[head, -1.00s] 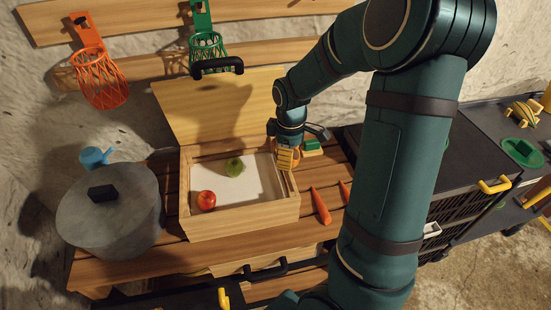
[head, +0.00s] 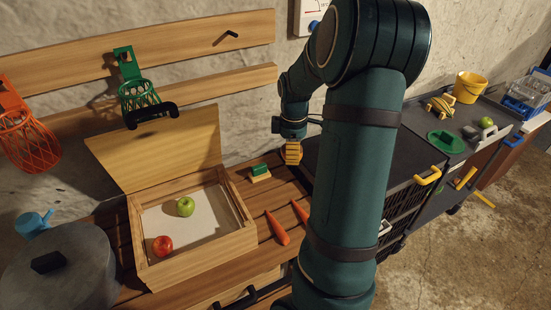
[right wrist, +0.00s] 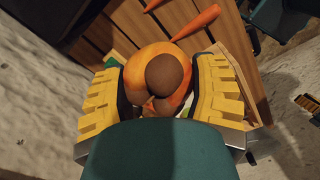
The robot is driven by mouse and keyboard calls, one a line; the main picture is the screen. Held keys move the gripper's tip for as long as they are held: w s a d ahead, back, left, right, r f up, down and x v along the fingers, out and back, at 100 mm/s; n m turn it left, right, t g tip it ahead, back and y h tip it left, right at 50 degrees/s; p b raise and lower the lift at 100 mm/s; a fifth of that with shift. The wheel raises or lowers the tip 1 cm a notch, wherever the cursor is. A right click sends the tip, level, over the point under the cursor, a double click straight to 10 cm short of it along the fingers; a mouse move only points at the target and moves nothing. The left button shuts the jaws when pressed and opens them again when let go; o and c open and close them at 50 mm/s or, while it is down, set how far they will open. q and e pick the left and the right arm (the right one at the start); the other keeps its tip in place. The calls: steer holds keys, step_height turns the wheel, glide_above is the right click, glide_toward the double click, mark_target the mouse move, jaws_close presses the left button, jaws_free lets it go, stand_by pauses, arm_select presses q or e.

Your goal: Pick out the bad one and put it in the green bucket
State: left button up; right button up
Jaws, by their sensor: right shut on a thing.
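My right gripper (head: 292,153) is raised to the right of the wooden box. In the right wrist view its yellow fingers are shut on an orange round fruit (right wrist: 140,66) with a large brown patch (right wrist: 165,74). In the head view the fruit cannot be made out. A green apple (head: 185,206) and a red apple (head: 162,245) lie apart in the open wooden box (head: 195,268). A green net basket (head: 140,95) hangs on the wall rail behind the box; no other green bucket shows. My left gripper is not in view.
A grey pot (head: 75,275) stands at the left, below an orange net basket (head: 30,140). Carrots (head: 278,229) and a green-topped brush (head: 260,172) lie right of the box. A yellow bucket (head: 468,87) stands on the dark cart at the far right.

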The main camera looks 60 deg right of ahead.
steer(key=s+d, duration=0.4)
steer(key=d, duration=0.3)
steer(key=s+d+r, duration=0.1)
steer(key=s+d, duration=0.3)
steer(key=d, duration=0.3)
steer(key=s+d+p, duration=0.1)
steer(key=s+d, duration=0.3)
steer(key=d, duration=0.3)
steer(key=shift+r, duration=0.25)
steer(key=shift+f, duration=0.15)
steer(key=shift+f+b, duration=3.4)
steer(key=shift+f, duration=2.2)
steer(key=shift+f+b, duration=1)
steer(key=shift+f, duration=0.7)
